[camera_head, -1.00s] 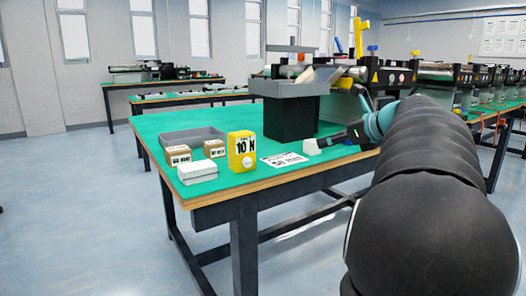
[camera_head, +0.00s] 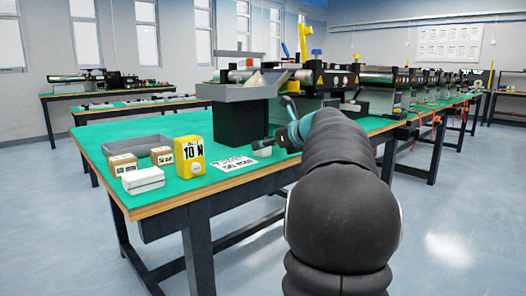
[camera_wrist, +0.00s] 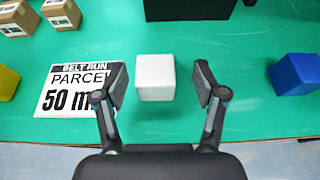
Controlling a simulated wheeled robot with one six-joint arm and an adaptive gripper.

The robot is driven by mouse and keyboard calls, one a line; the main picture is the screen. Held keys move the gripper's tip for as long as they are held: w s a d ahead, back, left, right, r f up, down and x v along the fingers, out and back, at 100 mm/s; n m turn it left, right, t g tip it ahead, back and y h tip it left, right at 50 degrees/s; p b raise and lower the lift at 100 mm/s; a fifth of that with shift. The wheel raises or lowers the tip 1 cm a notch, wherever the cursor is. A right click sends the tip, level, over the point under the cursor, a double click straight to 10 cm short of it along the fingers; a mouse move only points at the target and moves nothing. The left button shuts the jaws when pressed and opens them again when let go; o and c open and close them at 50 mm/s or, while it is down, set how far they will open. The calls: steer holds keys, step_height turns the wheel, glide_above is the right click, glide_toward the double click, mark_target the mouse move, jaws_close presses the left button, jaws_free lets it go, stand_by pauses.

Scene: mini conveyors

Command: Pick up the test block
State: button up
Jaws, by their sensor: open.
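The test block, a plain white cube, stands on the green table top in the wrist view (camera_wrist: 155,78). In the head view it is a small white shape (camera_head: 262,150) just left of my arm's end. My gripper (camera_wrist: 160,85) is open, with one dark finger on each side of the cube in the wrist view. Gaps show between both fingers and the cube, and neither finger appears to touch it. In the head view my gripper (camera_head: 275,142) is small and partly hidden behind my arm.
A printed parcel card (camera_wrist: 75,88) lies left of the cube, and a blue block (camera_wrist: 295,74) stands to its right. A yellow 10 N block (camera_head: 190,157), small cartons (camera_head: 123,164), a white box (camera_head: 143,180) and a grey tray (camera_head: 140,147) are further left. A conveyor stand (camera_head: 240,122) rises behind.

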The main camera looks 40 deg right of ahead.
steer(key=x, duration=0.4)
steer(key=shift+a+f+b, duration=0.15)
steer(key=shift+a+b, duration=0.05)
steer(key=shift+b, duration=0.1)
steer(key=c, duration=1.3)
